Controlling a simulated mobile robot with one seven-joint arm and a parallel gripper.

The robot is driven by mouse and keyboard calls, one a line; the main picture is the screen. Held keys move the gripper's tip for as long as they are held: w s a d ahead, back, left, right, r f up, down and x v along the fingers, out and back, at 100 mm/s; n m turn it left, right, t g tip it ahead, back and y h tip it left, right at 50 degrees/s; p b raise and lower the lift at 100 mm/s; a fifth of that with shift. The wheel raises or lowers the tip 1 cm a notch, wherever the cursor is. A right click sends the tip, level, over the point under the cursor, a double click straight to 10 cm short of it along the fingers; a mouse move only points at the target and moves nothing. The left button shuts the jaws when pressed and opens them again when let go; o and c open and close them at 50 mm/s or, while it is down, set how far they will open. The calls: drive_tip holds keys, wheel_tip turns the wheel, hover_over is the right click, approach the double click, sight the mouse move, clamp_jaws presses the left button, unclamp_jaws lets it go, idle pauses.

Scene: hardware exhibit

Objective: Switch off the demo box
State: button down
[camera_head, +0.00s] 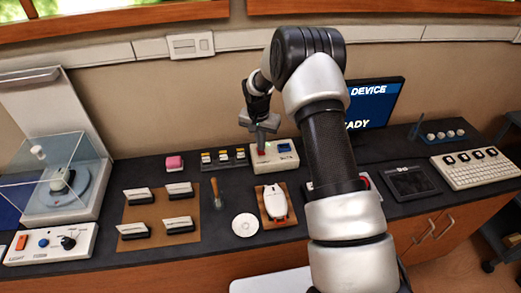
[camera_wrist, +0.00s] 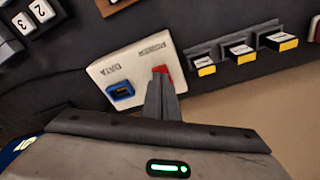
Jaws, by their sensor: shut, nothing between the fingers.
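The demo box (camera_wrist: 118,68) is a small cream box with a red switch (camera_wrist: 161,71) marked POWER and a blue port (camera_wrist: 121,91) marked DATA. In the head view the box (camera_head: 274,162) stands toward the back of the counter, with its blue port on the right. My gripper (camera_wrist: 160,82) is shut and empty. Its fingertips are at the red switch and hide part of it; I cannot tell whether they touch it. In the head view my gripper (camera_head: 259,148) is over the left part of the box. The switch position cannot be made out.
Several yellow-edged pieces stand in a dark holder (camera_head: 224,159) just left of the box. A white mouse (camera_head: 275,202) lies on a brown mat in front. A monitor (camera_head: 373,105) stands behind, to the right. The wall is close behind the box.

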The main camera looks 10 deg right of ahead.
sight(261, 153)
drive_tip(key=shift+f+b, duration=0.55)
drive_tip(key=shift+f, duration=0.15)
drive_tip(key=shift+r, duration=0.15)
idle(0.3)
wheel_tip(261, 153, up, 7)
drive_tip(key=p, duration=0.2)
drive_tip(key=shift+p, duration=0.4)
idle(0.4)
